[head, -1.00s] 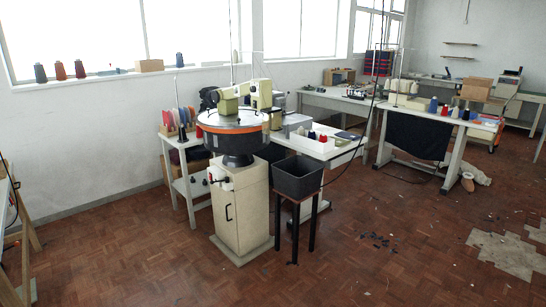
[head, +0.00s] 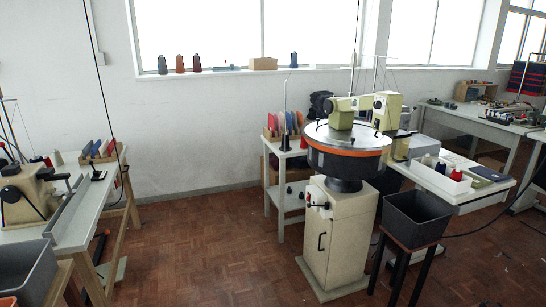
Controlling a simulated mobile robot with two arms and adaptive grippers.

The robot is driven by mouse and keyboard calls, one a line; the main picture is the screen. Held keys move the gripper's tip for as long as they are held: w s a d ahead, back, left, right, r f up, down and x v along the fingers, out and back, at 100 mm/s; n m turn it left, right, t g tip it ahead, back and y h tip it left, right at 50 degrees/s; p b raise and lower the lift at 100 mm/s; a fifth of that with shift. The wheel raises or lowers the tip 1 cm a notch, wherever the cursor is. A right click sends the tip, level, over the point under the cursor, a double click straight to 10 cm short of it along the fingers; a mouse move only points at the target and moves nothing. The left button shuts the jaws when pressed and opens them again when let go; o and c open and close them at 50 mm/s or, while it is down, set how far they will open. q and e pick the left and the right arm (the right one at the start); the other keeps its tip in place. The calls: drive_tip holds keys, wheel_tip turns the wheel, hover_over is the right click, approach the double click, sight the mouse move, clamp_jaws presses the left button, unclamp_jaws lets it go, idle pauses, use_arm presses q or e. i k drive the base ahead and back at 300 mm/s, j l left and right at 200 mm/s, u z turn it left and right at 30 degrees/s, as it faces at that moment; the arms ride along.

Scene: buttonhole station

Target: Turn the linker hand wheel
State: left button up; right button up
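The linker (head: 346,150) stands right of centre in the head view. It has a round dark dial with an orange rim and pale green heads on top. It sits on a cream cabinet pedestal (head: 340,240). Small dark knobs with a bit of red (head: 318,203) show on the left of the pedestal's top. I cannot clearly make out which part is the hand wheel. Neither of my grippers is in view.
A white table (head: 90,205) with a beige sewing machine (head: 25,198) stands at left. A grey bin (head: 417,215) on a dark stand is close right of the linker. A side table (head: 290,150) is behind it. The wooden floor between is clear.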

sight(328, 107)
drive_tip(key=i+j+u, duration=0.15)
drive_tip(key=i+u, duration=0.15)
drive_tip(key=i, duration=0.6)
drive_tip(key=i+u, duration=0.3)
drive_tip(key=i, duration=0.6)
